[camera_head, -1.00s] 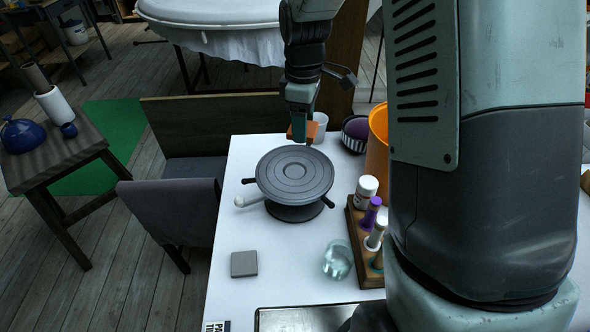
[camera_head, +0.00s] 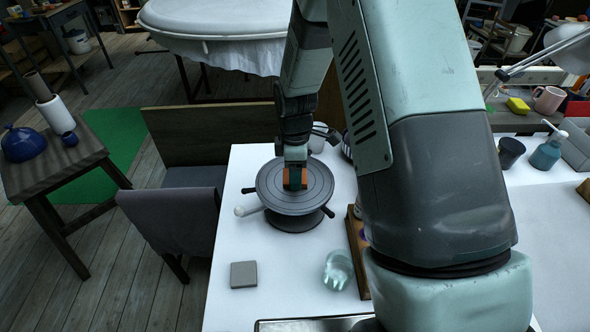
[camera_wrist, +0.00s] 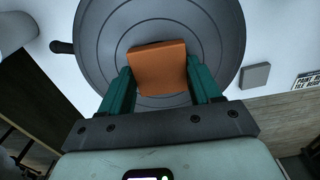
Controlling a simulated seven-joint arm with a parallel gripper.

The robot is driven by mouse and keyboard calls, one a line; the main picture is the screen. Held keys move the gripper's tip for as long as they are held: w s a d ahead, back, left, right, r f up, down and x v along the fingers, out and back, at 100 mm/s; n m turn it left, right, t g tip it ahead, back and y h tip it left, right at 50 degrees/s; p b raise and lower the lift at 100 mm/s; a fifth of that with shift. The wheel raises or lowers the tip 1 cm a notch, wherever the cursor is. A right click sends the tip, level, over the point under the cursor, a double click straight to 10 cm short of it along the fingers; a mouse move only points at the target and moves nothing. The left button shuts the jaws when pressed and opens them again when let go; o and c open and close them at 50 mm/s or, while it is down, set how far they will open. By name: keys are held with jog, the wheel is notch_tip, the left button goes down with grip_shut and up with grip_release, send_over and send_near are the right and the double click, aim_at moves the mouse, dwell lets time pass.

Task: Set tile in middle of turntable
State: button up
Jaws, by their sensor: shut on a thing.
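The turntable (camera_head: 268,186) is a dark grey ribbed disc with short handles, standing on the white table. It fills much of the wrist view (camera_wrist: 215,30). My gripper (camera_head: 295,178) is over the turntable, around its middle in the head view. It is shut on an orange tile (camera_wrist: 158,68), with one green finger on each side of it. The tile also shows at the fingertips in the head view (camera_head: 303,179). I cannot tell whether the tile touches the disc or is just above it.
A grey square block (camera_head: 244,274) and a clear glass (camera_head: 338,270) stand on the white table (camera_head: 225,308) in front of the turntable. A wooden holder (camera_head: 355,245) is to its right, partly hidden by my arm.

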jog(key=o, duration=1.1)
jog(key=shift+f, duration=0.15)
jog(key=s+d+r+m+t, duration=0.1)
jog(key=s+r+m, duration=0.15)
jog(key=r, duration=0.85)
jog(key=s+d+r+m+t, duration=0.1)
jog(key=s+d+r+m, duration=0.15)
jog(key=r, duration=0.95)
jog(key=s+d+r+m+t, duration=0.1)
jog(key=s+r+m, duration=0.4)
jog(key=s, duration=0.5)
jog(key=s+d+r+m+t, duration=0.2)
jog(key=s+m, duration=0.5)
jog(key=s, duration=0.4)
notch_tip(320, 180, up, 3)
jog(key=shift+d+f+t, duration=0.15)
jog(key=shift+d+t, duration=0.15)
jog(key=shift+d, duration=0.55)
